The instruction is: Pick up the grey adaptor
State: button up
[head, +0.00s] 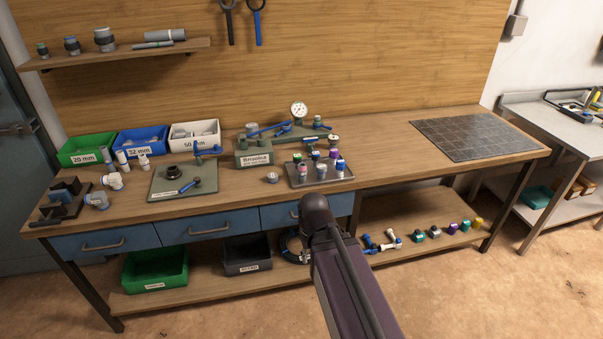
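Several small grey fittings show in the head view, and I cannot tell for sure which is the grey adaptor. One small grey fitting (272,178) sits alone on the bench top, between the green-grey mat and the dark tray. Another dark grey fitting (435,231) is on the lower shelf, in a row of coloured ones. My arm rises from the bottom centre, its dark rounded joint in front of the bench's front edge. My gripper itself does not show, so its state and any contact are hidden.
Left on the bench (385,178) are green (87,149), blue (143,140) and white (195,134) bins. A tray (320,173) of coloured fittings sits mid-bench, with a gauge manifold (290,131) behind. A dark tiled mat (461,138) lies right, empty. The bench between tray and mat is clear.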

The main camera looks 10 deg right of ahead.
aim_at(303, 171)
jog(key=k, duration=1.35)
jog(key=z, duration=0.25)
jog(key=i, duration=1.8)
jog(key=u, duration=0.25)
